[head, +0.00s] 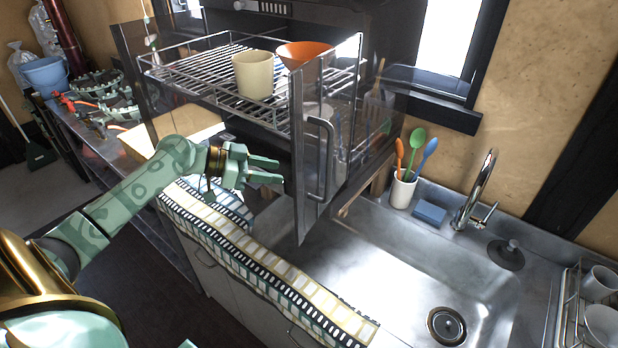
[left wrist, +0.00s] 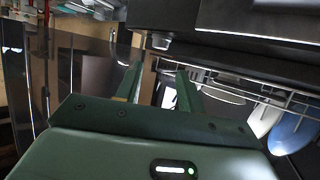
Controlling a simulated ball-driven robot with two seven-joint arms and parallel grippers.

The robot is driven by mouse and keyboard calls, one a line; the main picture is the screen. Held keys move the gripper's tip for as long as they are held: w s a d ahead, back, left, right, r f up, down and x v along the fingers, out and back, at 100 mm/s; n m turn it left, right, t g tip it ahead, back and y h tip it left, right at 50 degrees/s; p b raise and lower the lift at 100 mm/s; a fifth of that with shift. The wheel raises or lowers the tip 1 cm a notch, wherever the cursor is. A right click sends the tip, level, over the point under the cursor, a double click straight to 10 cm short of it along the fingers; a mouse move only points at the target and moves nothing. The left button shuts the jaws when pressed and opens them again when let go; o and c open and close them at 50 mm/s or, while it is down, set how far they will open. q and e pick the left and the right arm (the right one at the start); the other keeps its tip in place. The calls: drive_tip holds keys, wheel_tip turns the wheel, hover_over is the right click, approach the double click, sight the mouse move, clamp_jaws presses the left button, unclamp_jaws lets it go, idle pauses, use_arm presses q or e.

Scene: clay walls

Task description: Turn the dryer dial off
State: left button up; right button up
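The dryer is a dark cabinet (head: 335,22) with its glass door (head: 308,150) open and a wire rack (head: 185,69) pulled out. A small pale knob (head: 243,5), which looks like the dial, shows at the top edge of the head view; its setting cannot be read. My left gripper (head: 281,172) is open and empty, below the rack and left of the door handle, apart from the knob. In the left wrist view its two fingers (left wrist: 158,85) are apart with nothing between them. A small knob-like part (left wrist: 161,41) shows beyond them under a dark panel. My right gripper is not in view.
A beige cup (head: 253,76) and an orange bowl (head: 303,54) stand on the rack. The door handle (head: 322,155) juts out close to my left gripper. The sink (head: 400,270), faucet (head: 478,190) and utensil cup (head: 403,190) are at right. Plates (left wrist: 292,133) show in the wrist view.

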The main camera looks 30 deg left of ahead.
use_arm(q)
drive_tip(key=x, duration=1)
drive_tip(key=shift+d+f, duration=0.1)
drive_tip(key=shift+f, duration=0.05)
drive_tip(key=c, duration=0.7)
